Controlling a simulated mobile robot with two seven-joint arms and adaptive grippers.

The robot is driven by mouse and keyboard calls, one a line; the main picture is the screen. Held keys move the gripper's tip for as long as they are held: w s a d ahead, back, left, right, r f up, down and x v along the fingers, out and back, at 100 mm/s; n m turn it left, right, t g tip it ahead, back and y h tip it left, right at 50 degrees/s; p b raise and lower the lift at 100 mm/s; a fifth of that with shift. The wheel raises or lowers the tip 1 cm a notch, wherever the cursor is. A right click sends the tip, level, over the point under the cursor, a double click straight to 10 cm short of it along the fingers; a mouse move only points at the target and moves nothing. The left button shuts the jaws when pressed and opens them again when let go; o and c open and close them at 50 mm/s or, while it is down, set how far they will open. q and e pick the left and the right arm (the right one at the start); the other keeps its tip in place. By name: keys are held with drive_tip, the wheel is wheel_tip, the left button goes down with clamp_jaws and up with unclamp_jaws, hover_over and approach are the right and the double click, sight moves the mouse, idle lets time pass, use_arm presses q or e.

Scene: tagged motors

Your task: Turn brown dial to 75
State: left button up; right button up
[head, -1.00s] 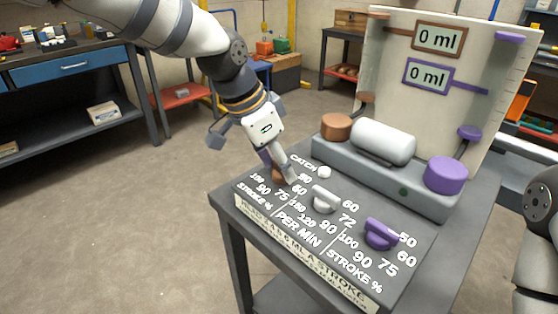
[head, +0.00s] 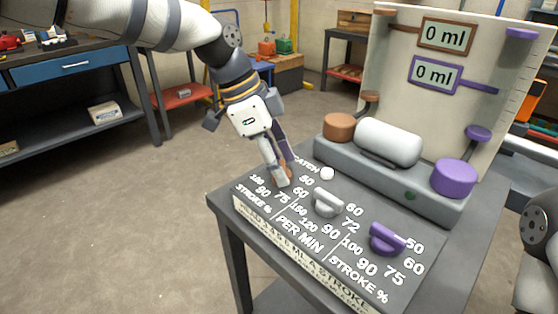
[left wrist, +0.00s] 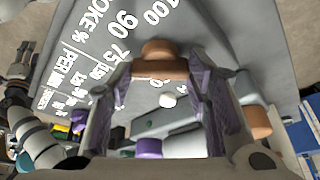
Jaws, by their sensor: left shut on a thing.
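The brown dial (head: 287,171) is at the far left end of the sloped grey panel, mostly hidden by my left gripper in the head view. The left wrist view shows its brown grip bar (left wrist: 160,69) between my fingers, with the printed 75 close to the bar's left end. Its exact setting is hard to read. My left gripper (head: 282,176) points down and is shut on the dial. Part of my right arm (head: 540,225) shows at the right edge of the head view. What seems its gripper is small at the left wrist view's left edge.
A white dial (head: 326,203) and a purple dial (head: 386,240) stand to the right on the panel. A white catch button (head: 327,173) is close to the gripper. Behind are a white cylinder (head: 389,142), brown and purple motor caps, and two displays reading 0 ml.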

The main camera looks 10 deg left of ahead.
use_arm(q)
drive_tip(key=shift+f, duration=0.1)
drive_tip(key=o, duration=1.2)
drive_tip(key=shift+c, duration=0.2)
drive_tip(key=w+v, duration=0.1)
drive_tip(key=v, duration=1.1)
drive_tip(key=shift+s, duration=0.45)
